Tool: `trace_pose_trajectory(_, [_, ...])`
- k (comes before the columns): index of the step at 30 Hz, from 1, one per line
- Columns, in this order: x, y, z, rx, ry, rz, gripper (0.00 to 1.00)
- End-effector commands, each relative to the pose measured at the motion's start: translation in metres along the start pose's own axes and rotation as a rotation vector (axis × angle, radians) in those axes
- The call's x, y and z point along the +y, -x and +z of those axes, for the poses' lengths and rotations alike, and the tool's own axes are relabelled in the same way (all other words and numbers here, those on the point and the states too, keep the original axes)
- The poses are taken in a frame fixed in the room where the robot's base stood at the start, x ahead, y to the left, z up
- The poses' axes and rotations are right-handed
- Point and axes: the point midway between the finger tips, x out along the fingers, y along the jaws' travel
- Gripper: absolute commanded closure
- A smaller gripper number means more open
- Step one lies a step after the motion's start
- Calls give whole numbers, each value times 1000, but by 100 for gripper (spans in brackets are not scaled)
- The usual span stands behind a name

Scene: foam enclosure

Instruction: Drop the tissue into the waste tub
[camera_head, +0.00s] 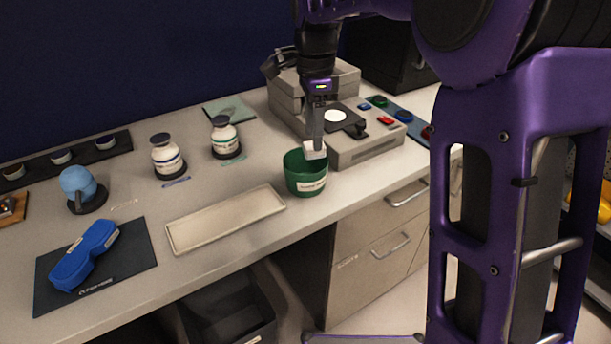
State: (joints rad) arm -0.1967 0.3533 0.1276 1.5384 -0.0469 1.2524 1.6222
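The waste tub (305,183) is a green round tub with a white label, standing near the front edge of the bench. The tissue (314,151) is a small white piece at the tub's opening, directly below my gripper (315,143). My gripper points straight down over the tub, and its fingers reach the tissue. The tissue appears to be between or against the fingertips. The view is too small to tell whether the fingers are closed on it. The tub's inside is mostly hidden.
A grey instrument (365,150) stands close right of the tub. A shallow beige tray (225,218) lies to its left. Two white bottles (167,158) (225,139) stand behind. A blue case (84,255) lies on a dark mat (130,262). The bench's front edge is near the tub.

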Motion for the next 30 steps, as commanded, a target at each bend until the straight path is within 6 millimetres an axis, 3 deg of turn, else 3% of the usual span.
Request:
trace_pose_trajectory(1, [0, 0, 0, 0, 0, 0, 32])
trace_pose_trajectory(3, [0, 0, 0, 0, 0, 0, 23])
trace_pose_trajectory(11, [0, 0, 0, 0, 0, 0, 23])
trace_pose_trajectory(16, [0, 13, 0, 0, 0, -1, 23])
trace_pose_trajectory(30, [-1, 123, 0, 0, 0, -4, 23])
